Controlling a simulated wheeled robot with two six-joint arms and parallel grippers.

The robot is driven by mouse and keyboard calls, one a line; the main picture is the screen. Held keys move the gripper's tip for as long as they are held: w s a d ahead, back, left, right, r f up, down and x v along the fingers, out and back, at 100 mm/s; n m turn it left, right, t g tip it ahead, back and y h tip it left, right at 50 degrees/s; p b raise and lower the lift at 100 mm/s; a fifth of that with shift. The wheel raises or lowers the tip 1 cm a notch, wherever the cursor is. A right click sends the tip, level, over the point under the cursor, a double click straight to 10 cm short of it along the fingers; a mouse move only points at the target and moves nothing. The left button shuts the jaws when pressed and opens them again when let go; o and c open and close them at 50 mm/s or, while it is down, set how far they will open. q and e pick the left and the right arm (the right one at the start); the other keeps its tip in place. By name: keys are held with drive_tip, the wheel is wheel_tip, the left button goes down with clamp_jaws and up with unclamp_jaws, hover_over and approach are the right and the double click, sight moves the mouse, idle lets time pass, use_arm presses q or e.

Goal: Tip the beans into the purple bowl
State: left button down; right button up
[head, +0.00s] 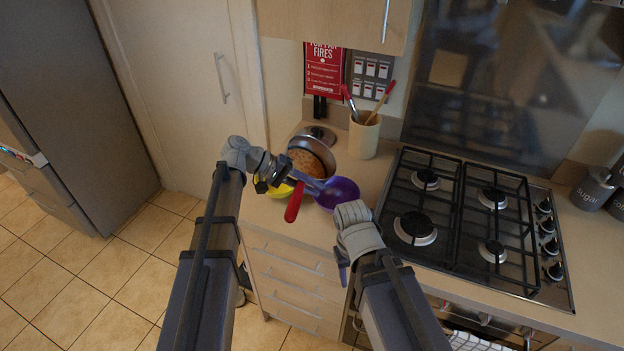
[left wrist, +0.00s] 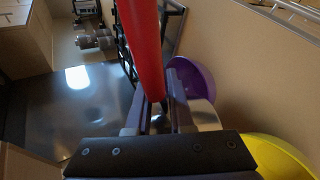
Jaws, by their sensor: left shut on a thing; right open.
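A silver pan (head: 326,152) with orange-brown beans (head: 304,163) in it is at the back of the counter. Its red handle (head: 294,203) points toward me and also shows in the left wrist view (left wrist: 142,45). My left gripper (head: 301,184) is shut on this handle. The purple bowl (head: 343,192) is just right of the handle, in front of the pan, and shows behind the jaws in the left wrist view (left wrist: 195,77). My right gripper (head: 343,272) is open and empty in front of the counter, below the bowl. I cannot tell whether the pan touches the counter.
A yellow bowl (head: 279,191) is left of the handle, partly hidden by my left gripper. A dark round lid-like thing (head: 317,134) lies behind the pan. A utensil crock (head: 364,137) stands at the wall. The gas hob (head: 470,225) fills the right side.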

use_arm(q)
drive_tip(key=shift+s+d+f+m+t+y+p, duration=0.25)
drive_tip(key=shift+d+y+p, duration=0.45)
drive_tip(key=shift+y+p, duration=1.1)
drive_tip(key=shift+w+d+r+m+t+y+p, duration=0.1)
drive_tip(key=shift+d+t+y+p, duration=0.4)
drive_tip(key=shift+y+p, duration=1.35)
drive_tip(key=shift+s+d+f+m+t+y+p, duration=0.15)
drive_tip(key=shift+d+y+p, duration=0.8)
drive_tip(key=shift+y, duration=1.6)
drive_tip(key=shift+a+r, duration=0.1)
idle(1.7)
